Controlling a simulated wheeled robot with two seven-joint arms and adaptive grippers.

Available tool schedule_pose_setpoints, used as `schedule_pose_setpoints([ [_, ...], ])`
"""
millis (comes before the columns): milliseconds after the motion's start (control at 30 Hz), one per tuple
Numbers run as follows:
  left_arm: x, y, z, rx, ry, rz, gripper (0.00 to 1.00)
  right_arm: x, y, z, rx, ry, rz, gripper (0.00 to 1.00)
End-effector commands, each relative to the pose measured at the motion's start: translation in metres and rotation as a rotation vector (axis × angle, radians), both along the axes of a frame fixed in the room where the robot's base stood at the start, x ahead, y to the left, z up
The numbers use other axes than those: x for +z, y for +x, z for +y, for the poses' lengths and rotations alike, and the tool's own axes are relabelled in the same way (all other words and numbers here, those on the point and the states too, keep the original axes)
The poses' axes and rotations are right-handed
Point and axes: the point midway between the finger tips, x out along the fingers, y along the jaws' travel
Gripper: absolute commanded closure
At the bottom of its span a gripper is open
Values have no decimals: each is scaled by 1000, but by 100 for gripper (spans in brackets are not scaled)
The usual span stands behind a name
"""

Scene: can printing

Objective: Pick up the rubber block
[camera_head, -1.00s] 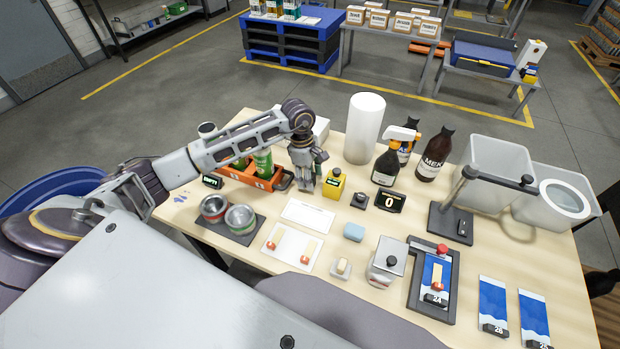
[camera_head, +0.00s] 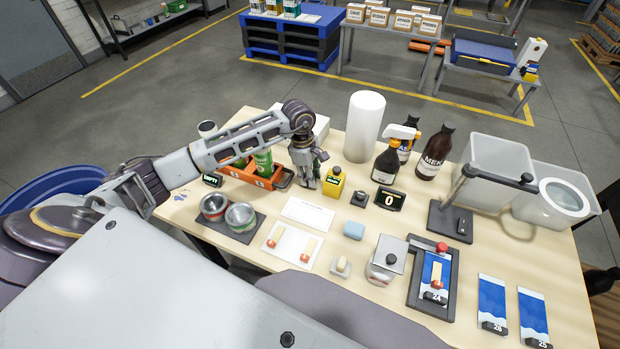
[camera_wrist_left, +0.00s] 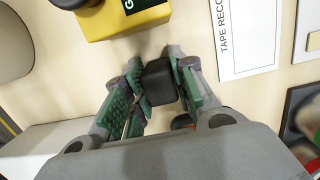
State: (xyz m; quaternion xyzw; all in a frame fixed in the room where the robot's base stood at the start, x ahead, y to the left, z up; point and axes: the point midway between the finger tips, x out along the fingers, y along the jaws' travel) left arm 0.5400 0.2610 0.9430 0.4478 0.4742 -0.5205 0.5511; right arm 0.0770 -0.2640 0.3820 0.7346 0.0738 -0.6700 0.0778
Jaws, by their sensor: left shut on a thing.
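The rubber block is a small black block (camera_wrist_left: 159,82) between the green-padded fingers of my left gripper (camera_wrist_left: 160,90) in the left wrist view. The left gripper is shut on it, with a pad on each side. In the head view, the left gripper (camera_head: 306,184) points down at the tabletop, just left of the yellow box (camera_head: 334,182). The block is hard to make out there, hidden by the fingers. Whether it still touches the table is unclear. My right gripper does not show.
The yellow box also shows close by in the wrist view (camera_wrist_left: 125,15). An orange tray (camera_head: 248,175) with a green can is left of the gripper. A white roll (camera_head: 364,128) stands behind. A white label sheet (camera_head: 307,212) and two open cans (camera_head: 240,216) lie in front.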

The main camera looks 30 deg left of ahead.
Motion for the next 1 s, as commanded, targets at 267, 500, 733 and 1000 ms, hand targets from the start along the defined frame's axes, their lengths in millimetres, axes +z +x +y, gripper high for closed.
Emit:
schedule_pose_setpoints([
  [267, 1, 0, 0, 0, 0, -1, 98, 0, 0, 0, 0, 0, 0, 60],
  [500, 15, 1, 0, 0, -1, -3, 98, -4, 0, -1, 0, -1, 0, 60],
  [733, 45, 1, 0, -1, 0, -4, 98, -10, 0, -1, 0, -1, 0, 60],
  [1000, 80, 1, 0, -1, 0, -3, 98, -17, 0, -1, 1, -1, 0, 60],
])
